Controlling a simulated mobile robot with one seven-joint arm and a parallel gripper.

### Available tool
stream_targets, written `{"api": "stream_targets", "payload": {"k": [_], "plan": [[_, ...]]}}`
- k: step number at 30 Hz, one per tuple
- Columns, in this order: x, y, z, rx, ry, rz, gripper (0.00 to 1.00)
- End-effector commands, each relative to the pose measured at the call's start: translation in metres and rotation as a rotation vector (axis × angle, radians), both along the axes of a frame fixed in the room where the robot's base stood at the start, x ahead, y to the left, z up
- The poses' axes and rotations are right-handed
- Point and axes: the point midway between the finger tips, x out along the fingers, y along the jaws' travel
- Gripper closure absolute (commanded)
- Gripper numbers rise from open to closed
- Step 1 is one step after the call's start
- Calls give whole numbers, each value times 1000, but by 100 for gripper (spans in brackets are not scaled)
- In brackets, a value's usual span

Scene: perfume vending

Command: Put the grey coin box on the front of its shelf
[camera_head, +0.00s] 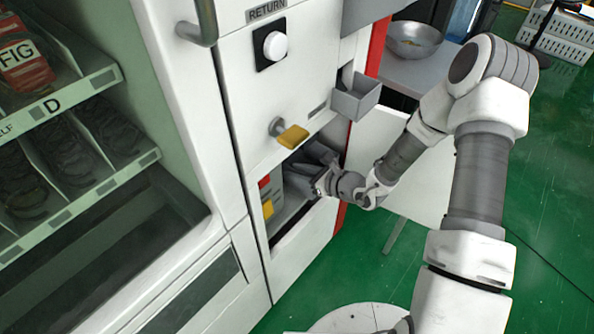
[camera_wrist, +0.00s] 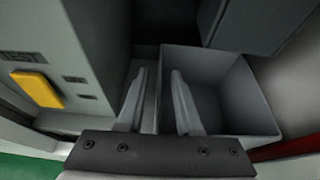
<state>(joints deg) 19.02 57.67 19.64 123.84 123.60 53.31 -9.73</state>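The grey coin box (camera_wrist: 240,98) is an open-topped bin at the right of the wrist view, inside the machine's lower compartment. My gripper (camera_wrist: 159,73) reaches into that compartment, also seen in the head view (camera_head: 319,182). Its two fingers are apart, with a clear gap between them. The box's left wall runs between the fingers; the right finger appears over or inside the box and the left finger outside it. Contact with the wall cannot be made out. In the head view the box is mostly hidden by my gripper and the compartment's edge.
A grey unit with a yellow button (camera_wrist: 37,88) stands left of the box. The white compartment door (camera_head: 405,165) hangs open to the right, beside my arm. A grey cup (camera_head: 355,97) and a key with a yellow tag (camera_head: 293,136) stick out above the opening.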

Motion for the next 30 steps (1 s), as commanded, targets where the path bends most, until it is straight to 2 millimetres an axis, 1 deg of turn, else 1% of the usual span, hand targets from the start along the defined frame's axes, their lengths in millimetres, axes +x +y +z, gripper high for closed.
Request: {"api": "stream_targets", "payload": {"k": [6, 8, 11, 15, 24, 30], "plan": [[0, -1, -2, 0, 0, -1, 65], [-4, -7, 4, -1, 0, -3, 65], [-14, -20, 13, -1, 2, -4, 65], [-30, -45, 31, -2, 1, -5, 65], [-71, -98, 55, -2, 1, -5, 65], [-88, -121, 66, -1, 0, -3, 65]]}}
